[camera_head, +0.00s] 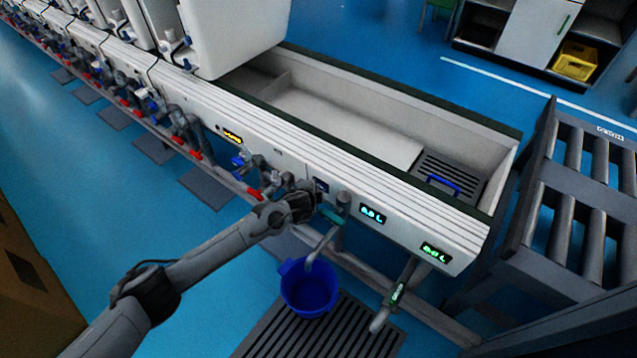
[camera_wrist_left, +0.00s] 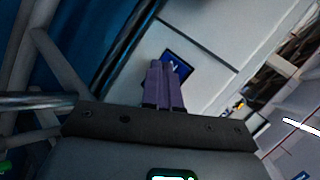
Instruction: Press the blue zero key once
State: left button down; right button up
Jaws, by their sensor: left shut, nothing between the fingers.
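The blue zero key seems to be on the small dark blue panel on the white front of the test line. In the left wrist view this panel (camera_wrist_left: 178,66) lies just beyond my fingertips, which cover part of it. In the head view the panel (camera_head: 321,185) shows beside my gripper. My left gripper (camera_head: 312,197) is shut and empty, close to the panel; its two fingers also show side by side in the left wrist view (camera_wrist_left: 164,68). I cannot tell whether the fingertips touch the key. My right gripper is not in view.
Lit displays (camera_head: 373,214) sit on the front to the right of my gripper. Pipes and a valve (camera_head: 343,200) stick out close by. A blue bucket (camera_head: 309,288) stands below on a dark grate (camera_head: 270,335). A roller conveyor (camera_head: 575,215) stands at the right.

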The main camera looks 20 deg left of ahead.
pick_arm(q)
jog(key=shift+s+d+f, duration=0.15)
jog(key=shift+d, duration=0.1)
jog(key=s+p, duration=0.1)
jog(key=s+a+p, duration=0.1)
jog(key=s+p, duration=0.2)
jog(key=shift+s+a+p, duration=0.35)
jog(key=shift+s+a, duration=0.05)
jog(key=shift+d, duration=0.1)
dwell(0.4)
